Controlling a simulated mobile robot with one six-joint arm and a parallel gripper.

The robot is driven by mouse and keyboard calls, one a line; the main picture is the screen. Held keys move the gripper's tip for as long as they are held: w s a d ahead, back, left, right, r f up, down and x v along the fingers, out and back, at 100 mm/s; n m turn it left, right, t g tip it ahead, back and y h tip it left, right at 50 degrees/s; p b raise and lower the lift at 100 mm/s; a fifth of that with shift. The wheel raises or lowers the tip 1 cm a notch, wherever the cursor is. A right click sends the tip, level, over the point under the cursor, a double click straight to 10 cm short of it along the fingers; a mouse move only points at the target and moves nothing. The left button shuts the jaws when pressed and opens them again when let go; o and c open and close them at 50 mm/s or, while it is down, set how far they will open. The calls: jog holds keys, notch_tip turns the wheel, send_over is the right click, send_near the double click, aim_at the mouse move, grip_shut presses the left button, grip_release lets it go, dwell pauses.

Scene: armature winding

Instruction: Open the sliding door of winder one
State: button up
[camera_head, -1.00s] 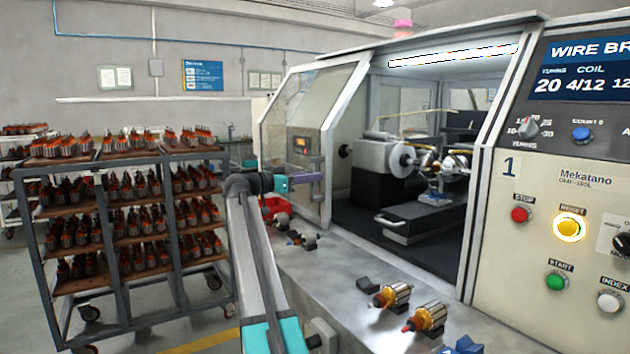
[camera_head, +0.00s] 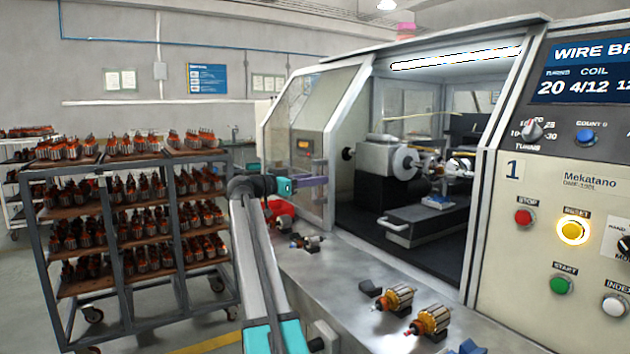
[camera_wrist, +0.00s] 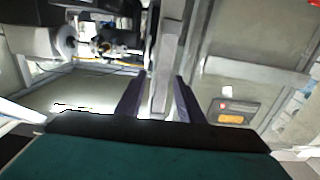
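The sliding door (camera_head: 297,120) of winder one is a grey-framed, clear panel at the left of the machine front. To its right the front of the machine is uncovered and the inside shows. My gripper (camera_head: 325,181) is level with the lower part of the door frame, at its right edge. In the wrist view my gripper (camera_wrist: 162,76) has its two purple fingers apart, with a pale upright bar (camera_wrist: 167,50) between them. Small gaps seem to show beside the bar. I cannot tell whether either finger touches it.
Wound armatures (camera_head: 395,297) and a dark block (camera_head: 370,287) lie on the grey ledge (camera_head: 345,270) before the machine. A rack (camera_head: 130,220) of armatures stands at left. The control panel (camera_head: 575,190), marked 1, is at right.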

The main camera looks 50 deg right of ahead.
jog(key=v, duration=1.3)
jog(key=shift+a+b, duration=0.3)
jog(key=shift+b, duration=0.05)
jog(key=shift+w, duration=0.15)
